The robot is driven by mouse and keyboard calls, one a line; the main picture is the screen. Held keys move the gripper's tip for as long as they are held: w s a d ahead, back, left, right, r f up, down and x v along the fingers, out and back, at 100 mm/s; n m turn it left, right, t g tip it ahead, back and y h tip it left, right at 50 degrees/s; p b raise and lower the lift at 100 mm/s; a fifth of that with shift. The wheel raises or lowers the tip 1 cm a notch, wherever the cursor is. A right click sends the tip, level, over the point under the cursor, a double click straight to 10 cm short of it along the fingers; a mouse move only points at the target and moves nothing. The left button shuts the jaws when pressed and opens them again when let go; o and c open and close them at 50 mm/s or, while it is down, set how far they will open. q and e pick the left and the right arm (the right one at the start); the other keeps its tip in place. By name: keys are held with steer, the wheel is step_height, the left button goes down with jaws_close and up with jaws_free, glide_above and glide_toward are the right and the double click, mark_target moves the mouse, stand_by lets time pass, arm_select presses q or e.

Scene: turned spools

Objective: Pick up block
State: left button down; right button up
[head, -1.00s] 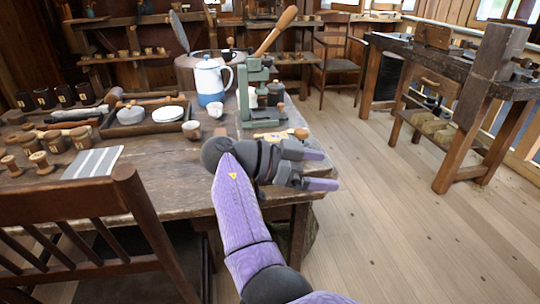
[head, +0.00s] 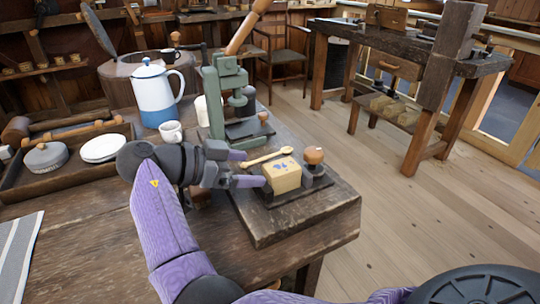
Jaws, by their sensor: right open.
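The block (head: 283,175) is a small pale wooden cube with blue marks on its top. It sits on a dark board near the right corner of the wooden table (head: 313,223). My right gripper (head: 252,169) is open and comes in from the left, with purple fingertips just left of the block. The near fingertip is close to the block's left side; I cannot tell if it touches. My left gripper does not show.
A wooden spoon (head: 266,158) lies behind the block, and a stamp with a round wooden knob (head: 314,157) stands right of it. A green press (head: 226,100), a white and blue pot (head: 157,92) and a white cup (head: 171,132) stand behind. The table's right edge is close.

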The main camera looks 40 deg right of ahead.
mark_target(276, 168)
steer(key=b+x, duration=0.2)
steer(key=x, duration=0.4)
steer(key=shift+w+d+f, duration=0.15)
steer(key=shift+d, duration=0.3)
steer(key=c, duration=1.1)
steer(key=shift+c, duration=1)
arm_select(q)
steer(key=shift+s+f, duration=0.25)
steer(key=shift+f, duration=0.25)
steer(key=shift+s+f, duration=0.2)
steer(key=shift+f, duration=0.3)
